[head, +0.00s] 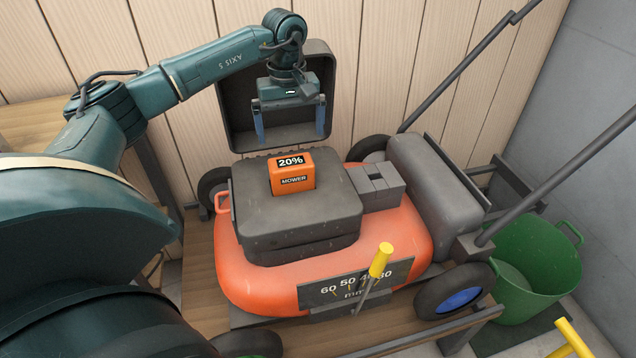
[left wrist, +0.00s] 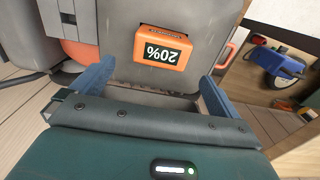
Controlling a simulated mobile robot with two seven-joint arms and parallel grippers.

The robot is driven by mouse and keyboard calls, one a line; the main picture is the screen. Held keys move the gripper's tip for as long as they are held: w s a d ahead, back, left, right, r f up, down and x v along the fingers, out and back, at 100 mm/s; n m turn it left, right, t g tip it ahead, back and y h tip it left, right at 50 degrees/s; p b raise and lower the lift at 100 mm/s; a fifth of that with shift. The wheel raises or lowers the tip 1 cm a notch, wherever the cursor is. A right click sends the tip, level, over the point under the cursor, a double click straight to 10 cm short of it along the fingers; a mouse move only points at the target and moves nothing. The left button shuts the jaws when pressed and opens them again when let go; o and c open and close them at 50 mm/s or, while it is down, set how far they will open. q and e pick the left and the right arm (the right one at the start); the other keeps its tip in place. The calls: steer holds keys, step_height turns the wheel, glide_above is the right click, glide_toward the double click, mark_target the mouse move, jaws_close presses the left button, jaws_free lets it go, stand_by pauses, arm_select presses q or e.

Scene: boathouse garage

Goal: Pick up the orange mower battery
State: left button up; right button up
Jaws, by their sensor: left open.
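The orange mower battery (head: 293,172) stands upright in the grey top housing of the orange mower (head: 400,225). Its labels read "20%" and "MOWER". In the left wrist view the battery (left wrist: 162,48) shows upside down, ahead of the fingers. My left gripper (head: 290,134) is open and empty, with its blue fingers hanging behind the battery, in front of the raised lid (head: 237,95). In the left wrist view its two fingers (left wrist: 152,88) are spread wide, apart from the battery. The battery's lower part is hidden in the housing. My right gripper is not in view.
The open lid stands close behind my left gripper, near the plank wall. A yellow-tipped lever (head: 380,262) rises at the mower's front. Handle bars (head: 560,195) slope up on the right. A green tub (head: 530,270) stands at the right.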

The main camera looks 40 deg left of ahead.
mark_target(291, 162)
arm_select(q)
step_height(291, 162, down, 7)
steer(key=shift+s+a+r+b, duration=0.1)
steer(key=shift+s+b, duration=0.05)
steer(key=shift+b, duration=0.25)
steer(key=shift+a+f+b, duration=0.15)
steer(key=shift+f+b, duration=0.25)
steer(key=shift+f, duration=2.6)
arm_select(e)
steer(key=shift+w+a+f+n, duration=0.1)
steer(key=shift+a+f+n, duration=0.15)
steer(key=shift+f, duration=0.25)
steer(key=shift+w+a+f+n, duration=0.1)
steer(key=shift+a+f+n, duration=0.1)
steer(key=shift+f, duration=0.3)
arm_select(q)
steer(key=shift+c, duration=0.2)
steer(key=c, duration=1.4)
steer(key=shift+o, duration=0.2)
steer(key=shift+w+r, duration=0.1)
steer(key=shift+w, duration=0.1)
